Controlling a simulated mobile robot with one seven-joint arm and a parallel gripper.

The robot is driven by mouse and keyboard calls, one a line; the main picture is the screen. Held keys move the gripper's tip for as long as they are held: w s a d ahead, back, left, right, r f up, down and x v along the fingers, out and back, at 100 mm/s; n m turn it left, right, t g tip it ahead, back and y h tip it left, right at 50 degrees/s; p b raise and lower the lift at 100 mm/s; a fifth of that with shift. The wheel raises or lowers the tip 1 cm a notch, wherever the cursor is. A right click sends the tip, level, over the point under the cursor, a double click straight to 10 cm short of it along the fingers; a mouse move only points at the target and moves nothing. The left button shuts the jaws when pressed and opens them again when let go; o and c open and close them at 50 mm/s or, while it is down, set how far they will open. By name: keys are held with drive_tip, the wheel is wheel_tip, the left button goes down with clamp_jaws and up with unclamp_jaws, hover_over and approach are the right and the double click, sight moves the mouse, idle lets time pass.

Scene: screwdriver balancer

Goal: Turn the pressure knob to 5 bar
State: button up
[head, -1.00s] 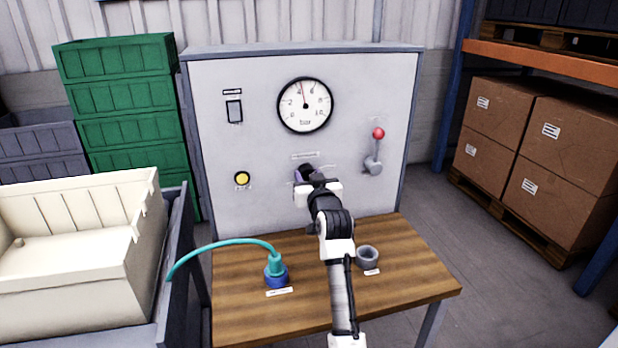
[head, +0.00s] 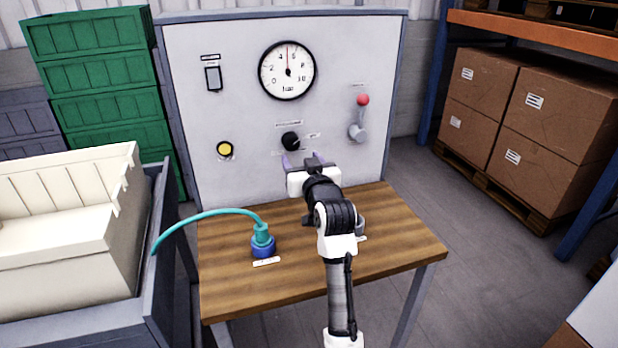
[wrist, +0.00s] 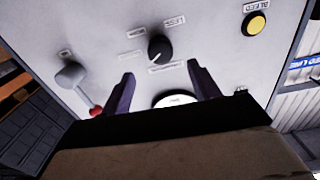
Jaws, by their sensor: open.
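The black pressure knob (head: 291,141) sits on the grey panel below the gauge, and its pale pointer mark faces to the right and slightly down in the head view. It also shows in the wrist view (wrist: 160,49), beyond and between the fingertips. The round gauge (head: 288,70) has its red needle standing about straight up between 4 and 6, near 5 bar. In the wrist view the gauge (wrist: 175,100) is mostly hidden. My gripper (head: 302,160) is open and empty, apart from the knob and in front of the panel. Its purple fingers (wrist: 160,68) are spread.
A red-tipped lever (head: 359,120) is right of the knob. A yellow button (head: 225,149) and a dark switch (head: 213,78) are to the left. A blue fitting with a teal hose (head: 263,244) stands on the wooden table (head: 230,285). A grey cup is partly behind my arm.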

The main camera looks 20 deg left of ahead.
drive_tip(key=b+v, duration=0.1)
drive_tip(key=v, duration=0.4)
drive_tip(key=shift+s+d, duration=0.2)
